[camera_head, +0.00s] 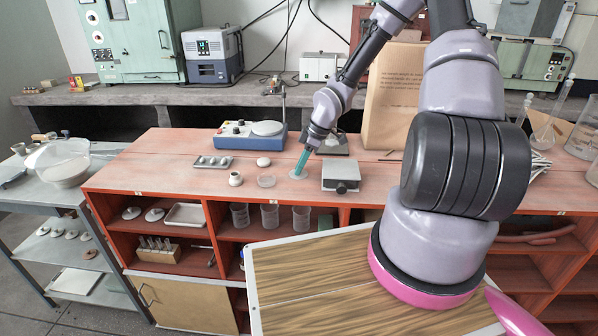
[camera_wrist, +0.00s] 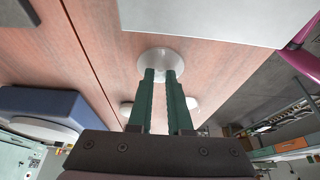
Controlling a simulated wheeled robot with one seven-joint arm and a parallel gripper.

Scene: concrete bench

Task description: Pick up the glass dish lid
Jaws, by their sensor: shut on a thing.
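The glass dish lid (camera_head: 298,175) is a small clear disc at the middle of the red bench top. In the wrist view the lid (camera_wrist: 160,54) is a pale round disc just beyond my fingertips. My gripper (camera_head: 302,168) points down at the lid with its teal fingers. In the wrist view my gripper (camera_wrist: 160,73) has its fingertips close together at the lid's centre, shut on it. The fingertips hide the part they grip. The lid is at or very near the bench surface; I cannot tell if there is a gap.
A clear round dish (camera_head: 266,181) and a small white jar (camera_head: 235,179) stand left of the lid. A grey box (camera_head: 341,177) is close on the right. A blue stirrer (camera_head: 250,134) and a paper bag (camera_head: 392,100) stand behind. The bench front edge is near.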

